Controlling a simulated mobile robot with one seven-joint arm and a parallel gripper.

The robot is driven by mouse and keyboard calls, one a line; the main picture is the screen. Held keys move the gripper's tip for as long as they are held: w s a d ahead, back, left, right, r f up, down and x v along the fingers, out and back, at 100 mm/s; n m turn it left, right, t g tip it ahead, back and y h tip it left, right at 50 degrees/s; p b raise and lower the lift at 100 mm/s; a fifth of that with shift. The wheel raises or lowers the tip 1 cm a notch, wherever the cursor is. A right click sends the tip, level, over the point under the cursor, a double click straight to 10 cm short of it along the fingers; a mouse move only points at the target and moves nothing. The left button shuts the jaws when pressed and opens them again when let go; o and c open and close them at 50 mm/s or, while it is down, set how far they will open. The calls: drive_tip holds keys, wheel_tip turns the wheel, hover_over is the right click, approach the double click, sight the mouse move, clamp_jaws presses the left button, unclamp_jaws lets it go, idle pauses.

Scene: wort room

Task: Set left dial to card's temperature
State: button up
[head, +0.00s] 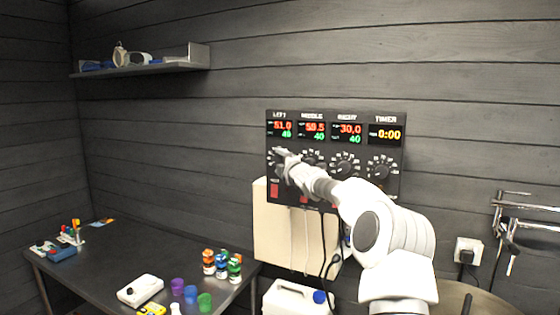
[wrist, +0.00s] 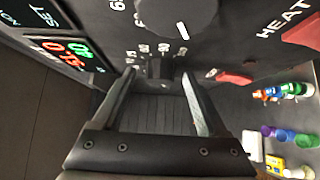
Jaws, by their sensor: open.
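The dark control panel (head: 335,150) hangs on the wall with LEFT, MIDDLE, RIGHT and TIMER displays. I cannot make out a temperature card.
A red HEAT switch (head: 274,190) sits below the left dial. The middle dial (head: 312,163) is close to my gripper's right. The dark table (head: 95,262) holds colored jars, cups and a white box (head: 140,290). A shelf (head: 140,68) is at upper left.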

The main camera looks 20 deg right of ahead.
clamp_jaws()
idle(0.4)
drive_tip(key=shift+f+b, duration=0.3)
drive_tip(key=shift+b, duration=0.55)
